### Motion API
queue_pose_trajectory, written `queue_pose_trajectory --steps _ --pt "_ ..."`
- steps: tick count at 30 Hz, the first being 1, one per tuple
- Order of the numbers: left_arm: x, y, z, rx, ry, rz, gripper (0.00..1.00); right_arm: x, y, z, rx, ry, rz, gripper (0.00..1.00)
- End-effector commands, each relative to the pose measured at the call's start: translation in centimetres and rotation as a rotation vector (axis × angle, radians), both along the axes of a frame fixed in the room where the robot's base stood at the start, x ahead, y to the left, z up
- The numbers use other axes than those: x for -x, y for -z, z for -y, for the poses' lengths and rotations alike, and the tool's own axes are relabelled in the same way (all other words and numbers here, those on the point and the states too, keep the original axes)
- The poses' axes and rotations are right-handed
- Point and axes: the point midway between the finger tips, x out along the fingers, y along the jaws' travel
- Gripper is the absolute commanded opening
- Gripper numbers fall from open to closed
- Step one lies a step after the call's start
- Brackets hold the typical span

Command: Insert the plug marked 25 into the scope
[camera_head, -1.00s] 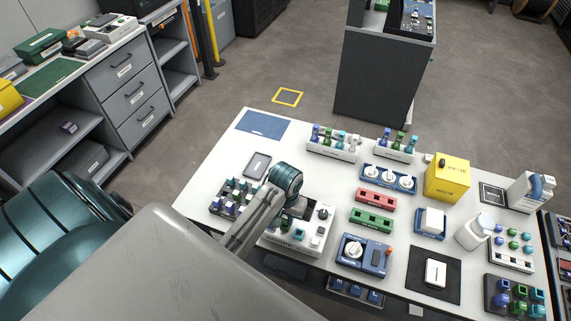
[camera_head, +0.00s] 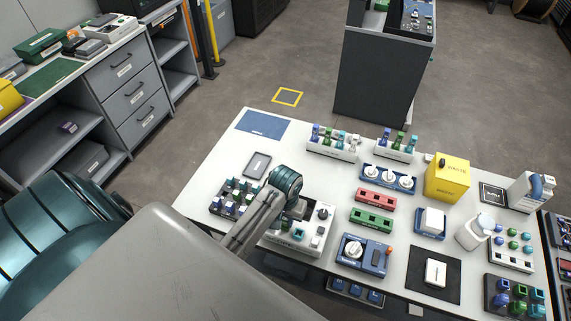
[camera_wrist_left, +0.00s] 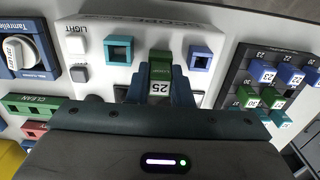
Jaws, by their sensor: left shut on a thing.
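The plug marked 25 (camera_wrist_left: 160,88) is green with a white numbered face, in the middle of the left wrist view. My left gripper (camera_wrist_left: 160,95) is shut on it, one finger on each side. The plug is over the white scope (camera_wrist_left: 92,75), between a teal square socket (camera_wrist_left: 118,49) and a blue square socket (camera_wrist_left: 200,58). Its far end is hidden, so I cannot tell whether it is in a socket. In the head view the scope (camera_head: 320,232) is partly behind my left arm. My right gripper is not in view.
A dark rack (camera_wrist_left: 240,77) of numbered blue, green and teal plugs stands right of the scope in the wrist view. A blue device with a white knob (camera_wrist_left: 22,52) is on the left. In the head view, a red block (camera_head: 375,201) and a green block (camera_head: 371,221) stand nearby.

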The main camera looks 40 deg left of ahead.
Motion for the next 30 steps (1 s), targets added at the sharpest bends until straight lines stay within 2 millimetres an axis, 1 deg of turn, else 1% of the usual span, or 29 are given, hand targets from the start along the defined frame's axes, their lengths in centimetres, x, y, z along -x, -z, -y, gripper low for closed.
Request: queue_pose_trajectory --steps 18,19,22,23,30 --pt "-0.02 0.18 0.00 0.000 0.000 0.001 0.03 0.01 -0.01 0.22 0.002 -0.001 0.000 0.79" --pt "-0.02 0.18 0.00 0.000 0.000 0.001 0.23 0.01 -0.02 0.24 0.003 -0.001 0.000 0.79" --pt "-0.02 0.18 0.00 0.000 0.000 0.001 0.43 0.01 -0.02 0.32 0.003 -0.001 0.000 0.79" --pt "-0.02 0.18 0.00 0.000 0.000 0.001 0.45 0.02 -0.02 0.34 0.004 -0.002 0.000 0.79" --pt "-0.02 0.16 0.00 0.000 0.000 0.001 0.45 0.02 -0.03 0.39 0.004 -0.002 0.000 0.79"
